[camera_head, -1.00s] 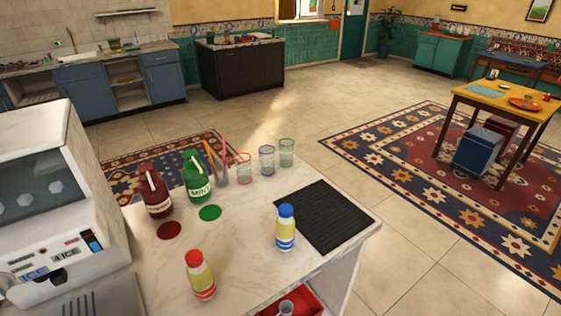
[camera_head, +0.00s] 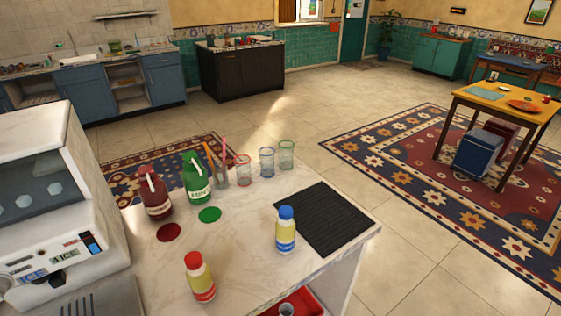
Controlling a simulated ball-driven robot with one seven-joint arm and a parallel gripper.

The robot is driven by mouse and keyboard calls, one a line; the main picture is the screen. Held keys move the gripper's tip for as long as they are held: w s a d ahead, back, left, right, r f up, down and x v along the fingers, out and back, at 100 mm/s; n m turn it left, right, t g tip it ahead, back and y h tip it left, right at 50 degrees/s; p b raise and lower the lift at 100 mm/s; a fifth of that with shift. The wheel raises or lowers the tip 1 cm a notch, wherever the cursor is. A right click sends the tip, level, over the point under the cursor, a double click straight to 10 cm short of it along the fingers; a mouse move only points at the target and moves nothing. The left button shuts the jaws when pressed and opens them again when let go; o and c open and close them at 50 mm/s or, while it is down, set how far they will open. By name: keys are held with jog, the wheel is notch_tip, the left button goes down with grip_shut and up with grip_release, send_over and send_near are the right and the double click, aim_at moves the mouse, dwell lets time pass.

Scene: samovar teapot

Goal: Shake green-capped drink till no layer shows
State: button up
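No small drink with a green cap shows in view. A yellow drink bottle with a red cap (camera_head: 200,278) stands upright at the counter's front. A yellow drink bottle with a blue cap and blue stripes (camera_head: 285,230) stands upright beside the black mat. A green syrup bottle (camera_head: 196,178) with a white spout stands further back, next to a dark red one (camera_head: 154,195). My gripper is not in view.
The white counter (camera_head: 235,250) also holds a black ribbed mat (camera_head: 325,220), several glasses (camera_head: 267,162), a straw holder (camera_head: 220,175), and red (camera_head: 169,232) and green (camera_head: 210,214) discs. An ice machine (camera_head: 50,200) fills the left. A red tray (camera_head: 300,302) sits below the counter edge.

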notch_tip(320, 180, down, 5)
jog(key=b, duration=0.4)
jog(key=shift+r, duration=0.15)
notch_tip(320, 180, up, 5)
jog(key=p, duration=0.4)
dwell(0.5)
